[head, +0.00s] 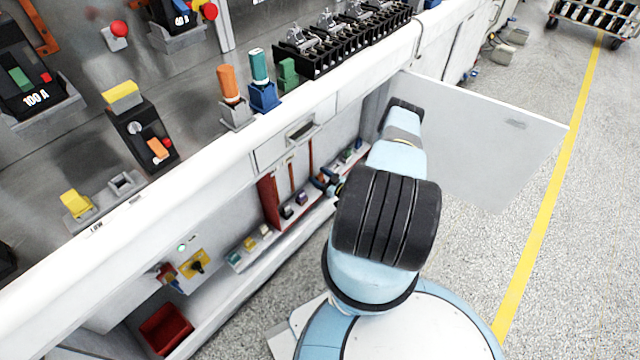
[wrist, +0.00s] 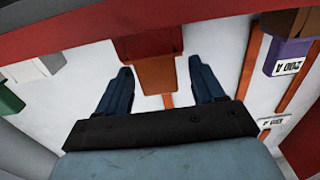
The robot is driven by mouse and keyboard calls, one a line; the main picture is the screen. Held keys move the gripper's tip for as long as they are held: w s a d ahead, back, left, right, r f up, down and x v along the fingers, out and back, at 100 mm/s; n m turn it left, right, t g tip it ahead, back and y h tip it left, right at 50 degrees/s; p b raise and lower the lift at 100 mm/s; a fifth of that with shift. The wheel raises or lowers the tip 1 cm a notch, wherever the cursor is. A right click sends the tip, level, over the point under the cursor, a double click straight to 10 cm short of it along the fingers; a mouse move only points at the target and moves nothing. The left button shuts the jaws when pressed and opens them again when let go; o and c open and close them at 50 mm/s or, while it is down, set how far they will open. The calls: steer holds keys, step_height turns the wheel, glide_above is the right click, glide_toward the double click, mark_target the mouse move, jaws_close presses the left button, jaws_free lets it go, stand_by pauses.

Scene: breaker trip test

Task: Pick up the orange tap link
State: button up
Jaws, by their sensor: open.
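My gripper (head: 330,182) reaches into the open lower cabinet, mostly hidden behind my arm in the head view. In the wrist view my gripper (wrist: 160,68) is open, with one dark blue finger on each side of an orange block (wrist: 157,76) with a darker red-brown part. This block looks like the orange tap link. Gaps show between it and both fingers, so it is not held. In the head view I cannot make it out behind my gripper. Another orange piece (head: 229,84) stands upright in a grey holder on the counter.
A purple block (wrist: 288,52) labelled 200 A is to the right in the wrist view. A red edge (wrist: 60,48) crosses the top. A red bin (head: 167,328) and a shelf of small coloured blocks (head: 250,245) are in the cabinet. The open white door (head: 480,140) stands right.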

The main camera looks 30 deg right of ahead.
steer(key=shift+c, duration=0.3)
steer(key=c, duration=1)
steer(key=shift+c, duration=0.2)
